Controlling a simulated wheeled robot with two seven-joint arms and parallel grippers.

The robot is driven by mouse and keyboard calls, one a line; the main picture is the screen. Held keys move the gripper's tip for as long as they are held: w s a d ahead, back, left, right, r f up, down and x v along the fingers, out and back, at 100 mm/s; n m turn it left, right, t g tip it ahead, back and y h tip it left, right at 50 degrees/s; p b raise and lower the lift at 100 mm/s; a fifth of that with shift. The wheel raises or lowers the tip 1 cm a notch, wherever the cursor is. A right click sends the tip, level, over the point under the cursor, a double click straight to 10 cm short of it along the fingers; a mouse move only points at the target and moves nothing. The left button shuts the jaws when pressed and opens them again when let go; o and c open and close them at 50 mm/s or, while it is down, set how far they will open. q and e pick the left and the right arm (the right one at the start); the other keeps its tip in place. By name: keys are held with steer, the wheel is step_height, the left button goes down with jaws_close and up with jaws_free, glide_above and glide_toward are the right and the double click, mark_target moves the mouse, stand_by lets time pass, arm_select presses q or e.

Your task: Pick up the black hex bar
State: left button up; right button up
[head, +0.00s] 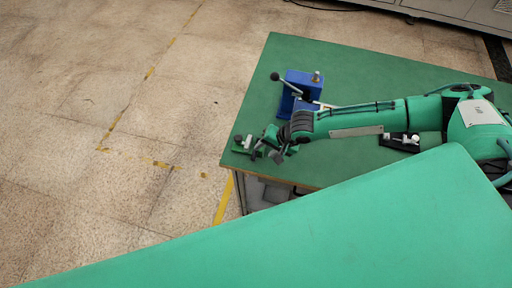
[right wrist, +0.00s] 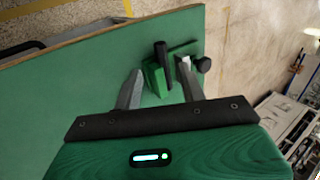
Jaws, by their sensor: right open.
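The black hex bar (right wrist: 161,54) shows in the right wrist view, sticking up from a small green block (right wrist: 155,79). My right gripper (right wrist: 160,68) is open, with one finger on each side of the block and bar. I cannot tell whether either finger touches them. In the head view my right gripper (head: 270,153) is low over the left front corner of the green table (head: 360,62). There the bar is too small and too covered to make out clearly. My left gripper is not in view.
A green clamp-like part with a black knob (right wrist: 203,64) sits close beside the right finger in the right wrist view. A blue fixture (head: 304,84) with a black-knobbed lever stands behind my right forearm. The table's far middle is bare.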

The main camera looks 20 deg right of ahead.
mark_target(255, 156)
steer(key=shift+w+a+f+p, duration=0.15)
steer(key=shift+a+f+p, duration=0.3)
steer(key=shift+f, duration=0.1)
steer(key=p+x, duration=0.1)
steer(key=x, duration=0.2)
steer(key=shift+a+f, duration=0.1)
steer(key=shift+a, duration=0.05)
steer(key=shift+w+a+f, duration=0.1)
steer(key=shift+a+f, duration=0.05)
steer(key=shift+f, duration=0.35)
steer(key=shift+c, duration=0.2)
jaws_close()
